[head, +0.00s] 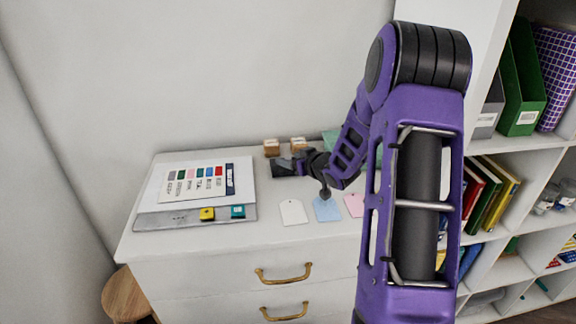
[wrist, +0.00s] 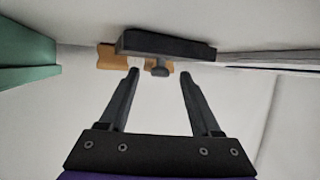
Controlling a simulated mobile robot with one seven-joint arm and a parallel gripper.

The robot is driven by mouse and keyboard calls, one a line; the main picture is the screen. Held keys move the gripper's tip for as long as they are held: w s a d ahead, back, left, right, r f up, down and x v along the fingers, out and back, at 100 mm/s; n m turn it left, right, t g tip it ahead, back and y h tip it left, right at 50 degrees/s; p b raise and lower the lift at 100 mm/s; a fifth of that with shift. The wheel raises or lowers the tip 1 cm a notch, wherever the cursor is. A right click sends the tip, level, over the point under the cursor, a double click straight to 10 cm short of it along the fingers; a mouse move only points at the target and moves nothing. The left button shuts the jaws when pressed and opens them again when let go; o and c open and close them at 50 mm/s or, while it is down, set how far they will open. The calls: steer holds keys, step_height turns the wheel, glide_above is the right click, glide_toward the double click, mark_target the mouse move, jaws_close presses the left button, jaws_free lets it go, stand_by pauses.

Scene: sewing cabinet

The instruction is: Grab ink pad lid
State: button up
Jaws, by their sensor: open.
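The ink pad lid (wrist: 165,44) looks like a dark, flat block with a small knob on its near side, in the upper middle of the wrist view. My gripper (wrist: 159,74) is open and empty. Its two fingertips are just short of the block, one on either side of the knob, with visible gaps. I cannot tell where the lid ends and any pad begins. In the head view, my gripper (head: 299,161) is low over the cabinet top beside a dark shape, and the two are hard to separate.
Wooden blocks (head: 272,147) stand behind my gripper near the wall. Paper tags, one white (head: 293,212) and one blue (head: 327,208), lie in front. A chart (head: 197,182) and a grey strip with yellow and teal pieces are at left. A shelf (head: 540,145) stands right.

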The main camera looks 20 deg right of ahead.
steer(key=shift+x, duration=1.15)
jaws_close()
